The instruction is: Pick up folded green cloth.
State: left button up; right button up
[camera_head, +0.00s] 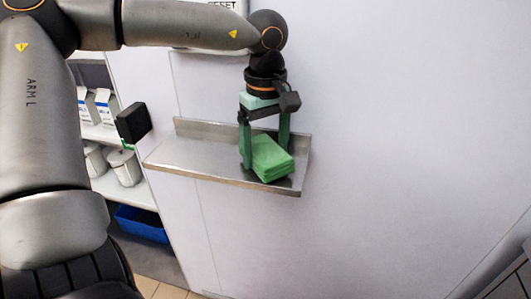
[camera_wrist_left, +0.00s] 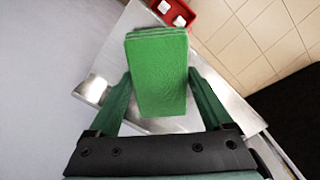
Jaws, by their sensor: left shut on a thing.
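The folded green cloth (camera_head: 273,160) is a thick stack of layers at the right end of a steel wall shelf (camera_head: 205,160). My left gripper (camera_head: 265,160) reaches down over the shelf with its two green fingers on either side of the cloth, shut on it. In the left wrist view the cloth (camera_wrist_left: 160,75) lies between the fingers of the left gripper (camera_wrist_left: 155,85). Whether the cloth still touches the shelf I cannot tell. My right gripper is in neither view.
A rack at the left holds white cartons (camera_head: 100,105), white tubs (camera_head: 124,167) and a blue bin (camera_head: 142,223). The shelf's left part is bare. A plain white wall stands behind and right. A red container (camera_wrist_left: 178,13) shows in the left wrist view.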

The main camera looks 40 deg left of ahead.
pick_arm(q)
jog(key=s+r, duration=1.1)
jog(key=s, duration=0.3)
jog(key=shift+r, duration=0.4)
jog(key=w+f, duration=0.3)
jog(key=w, duration=0.1)
jog(key=w+f, duration=0.4)
jog(key=w, duration=0.1)
jog(key=w+f, duration=0.4)
jog(key=w, duration=0.1)
jog(key=shift+f, duration=1)
